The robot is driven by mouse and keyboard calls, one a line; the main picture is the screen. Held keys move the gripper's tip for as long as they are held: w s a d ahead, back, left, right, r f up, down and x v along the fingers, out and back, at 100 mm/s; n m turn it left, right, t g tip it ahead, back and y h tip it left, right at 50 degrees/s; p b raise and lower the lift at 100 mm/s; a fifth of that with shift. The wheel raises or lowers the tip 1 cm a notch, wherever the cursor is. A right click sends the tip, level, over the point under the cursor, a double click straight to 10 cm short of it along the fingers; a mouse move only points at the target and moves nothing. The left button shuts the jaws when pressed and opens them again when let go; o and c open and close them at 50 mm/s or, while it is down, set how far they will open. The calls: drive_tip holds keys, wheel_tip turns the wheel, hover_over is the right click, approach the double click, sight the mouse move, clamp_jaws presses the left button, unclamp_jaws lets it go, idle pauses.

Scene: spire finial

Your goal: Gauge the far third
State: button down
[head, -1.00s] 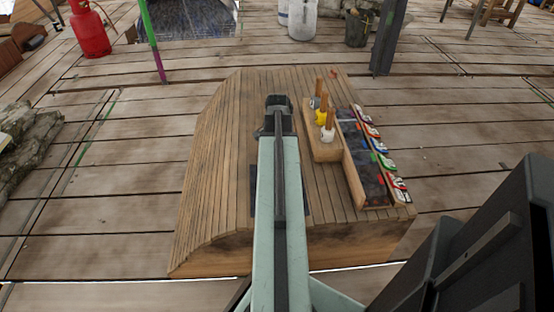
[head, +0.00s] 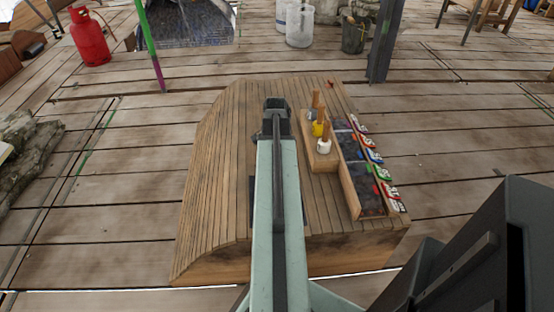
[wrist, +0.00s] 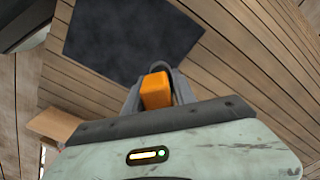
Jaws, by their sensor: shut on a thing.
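My gripper (head: 277,104) is over the far part of a slatted wooden bench (head: 215,170), seen from behind in the head view. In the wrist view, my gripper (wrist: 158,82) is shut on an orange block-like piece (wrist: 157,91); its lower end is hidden. A dark square panel (wrist: 130,38) lies on the slats beyond the jaws. In the head view my arm hides most of this panel. Right of my gripper, a wooden block (head: 320,157) holds three wooden-handled tools with grey, yellow (head: 318,129) and white (head: 324,146) collars. I cannot tell which thing is the far third.
A long dark tray (head: 365,185) with coloured labels (head: 384,173) lines the bench's right side. The left slats are clear. Beyond the bench stand a green and purple pole (head: 151,45), a dark post (head: 386,40) and a red gas cylinder (head: 90,38).

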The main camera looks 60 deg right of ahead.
drive_tip(key=shift+f, duration=0.1)
idle(0.3)
wheel_tip(320, 180, down, 4)
drive_tip(key=b, duration=0.4)
drive_tip(key=shift+f+b, duration=0.25)
drive_tip(key=shift+b, duration=0.1)
drive_tip(key=c, duration=0.9)
unclamp_jaws()
drive_tip(key=shift+c, duration=0.2)
wheel_tip(320, 180, up, 8)
drive_tip(key=p, duration=0.8)
